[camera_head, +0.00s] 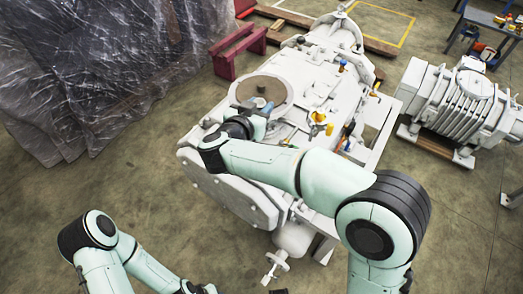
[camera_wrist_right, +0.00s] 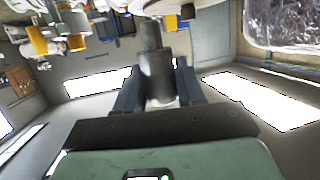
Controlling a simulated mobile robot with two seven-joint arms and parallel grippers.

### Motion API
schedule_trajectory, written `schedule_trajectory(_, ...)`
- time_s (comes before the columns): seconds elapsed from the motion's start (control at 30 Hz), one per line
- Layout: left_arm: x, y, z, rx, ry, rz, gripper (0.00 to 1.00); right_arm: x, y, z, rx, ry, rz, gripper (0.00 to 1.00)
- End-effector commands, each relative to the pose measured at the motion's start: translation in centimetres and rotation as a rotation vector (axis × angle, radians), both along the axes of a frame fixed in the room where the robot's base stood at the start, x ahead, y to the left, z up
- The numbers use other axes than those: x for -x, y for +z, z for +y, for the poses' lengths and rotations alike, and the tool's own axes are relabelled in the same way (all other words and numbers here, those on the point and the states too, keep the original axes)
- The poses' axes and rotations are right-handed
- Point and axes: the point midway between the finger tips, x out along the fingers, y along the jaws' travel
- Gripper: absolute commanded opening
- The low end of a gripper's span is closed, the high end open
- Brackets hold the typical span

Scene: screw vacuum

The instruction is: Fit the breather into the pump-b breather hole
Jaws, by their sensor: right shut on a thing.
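My right gripper (camera_head: 256,106) is over the top of the large pale pump (camera_head: 295,70), beside a round flange with a brown face (camera_head: 275,94). In the right wrist view the right gripper (camera_wrist_right: 157,88) is shut on a dark grey stepped cylinder, the breather (camera_wrist_right: 157,72), with one finger on each side. Its narrower end points away from the palm. In the head view I cannot make out the breather clearly at the gripper. The breather hole cannot be told apart. My left arm is low at the left; its gripper (camera_head: 203,288) is partly cut off by the bottom edge.
Yellow and orange fittings (camera_head: 318,122) stand on the pump just right of the right gripper. A second ribbed pump (camera_head: 460,103) stands at the right. Plastic-wrapped goods (camera_head: 105,65) fill the upper left. A red stand (camera_head: 238,50) is behind. The floor at left is clear.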

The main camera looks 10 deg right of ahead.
Motion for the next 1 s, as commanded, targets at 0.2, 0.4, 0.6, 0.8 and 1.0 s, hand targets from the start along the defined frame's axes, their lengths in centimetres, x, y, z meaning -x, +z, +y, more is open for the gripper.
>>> schedule_trajectory(0.2, 0.8, -1.7, 0.0, 0.000, 0.001, 0.010, 0.43, 0.1, -6.5, 0.0, 0.006, 0.001, 0.008, 0.05)
schedule_trajectory(0.4, 1.2, -2.6, 0.0, 0.000, 0.001, 0.014, 0.43, 0.0, -11.3, 0.0, 0.005, 0.000, 0.004, 0.05)
schedule_trajectory(0.6, 1.3, -2.9, 0.0, 0.000, 0.000, 0.015, 0.43, 0.0, -13.5, 0.0, 0.002, 0.001, 0.001, 0.05)
schedule_trajectory(0.8, 1.4, -3.2, 0.0, 0.000, 0.000, 0.016, 0.43, 0.0, -15.3, -0.1, 0.004, 0.001, 0.004, 0.05)
schedule_trajectory(1.0, 1.5, -3.7, 0.0, 0.000, 0.000, 0.018, 0.43, 0.0, -17.9, 0.0, 0.002, 0.000, 0.003, 0.05)
